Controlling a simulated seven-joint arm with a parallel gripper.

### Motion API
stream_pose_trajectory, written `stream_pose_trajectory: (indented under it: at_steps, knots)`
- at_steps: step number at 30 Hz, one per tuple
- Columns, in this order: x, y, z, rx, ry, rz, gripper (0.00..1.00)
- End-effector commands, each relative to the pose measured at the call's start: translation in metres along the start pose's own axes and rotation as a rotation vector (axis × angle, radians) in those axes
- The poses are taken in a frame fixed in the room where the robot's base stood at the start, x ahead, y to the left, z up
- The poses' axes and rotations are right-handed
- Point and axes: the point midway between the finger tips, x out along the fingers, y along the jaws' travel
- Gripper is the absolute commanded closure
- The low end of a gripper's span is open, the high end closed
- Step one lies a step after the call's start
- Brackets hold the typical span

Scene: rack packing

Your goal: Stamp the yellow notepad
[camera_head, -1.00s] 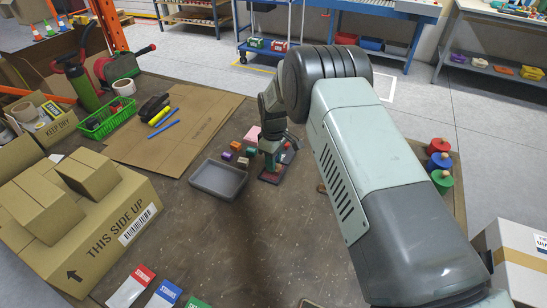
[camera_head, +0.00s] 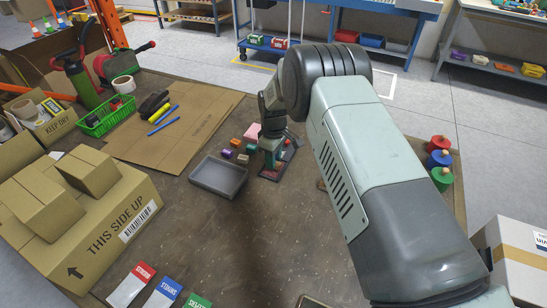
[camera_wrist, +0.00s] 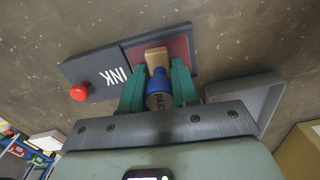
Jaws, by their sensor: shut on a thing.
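My gripper (camera_wrist: 158,88) is shut on a stamp (camera_wrist: 157,84) with a blue body, a wooden part and a "PAID" label facing the wrist camera. In the wrist view, the stamp's wooden end is over the dark red pad of the ink case (camera_wrist: 98,72), which lies open with "INK" on its lid. I cannot tell whether the stamp touches the pad. In the head view, my gripper (camera_head: 271,158) is at the ink case (camera_head: 288,165), and the stamp is mostly hidden. I cannot make out a yellow notepad in either view.
A grey tray (camera_head: 200,188) is left of the ink case; several small blocks (camera_head: 226,153) and a pink item (camera_head: 251,134) lie close by. Cartons (camera_head: 140,200) fill the left. Red, blue and green knobbed cylinders (camera_head: 440,160) stand at right. The front middle table is mostly clear.

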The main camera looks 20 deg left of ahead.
Motion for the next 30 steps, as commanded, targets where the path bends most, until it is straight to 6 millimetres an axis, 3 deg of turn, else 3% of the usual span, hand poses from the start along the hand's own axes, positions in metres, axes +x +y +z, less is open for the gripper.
stream_pose_trajectory:
  at_steps: [30]
  knots:
    - [0.0072,0.0000,-0.0001,0.001,0.001,0.000,0.90]
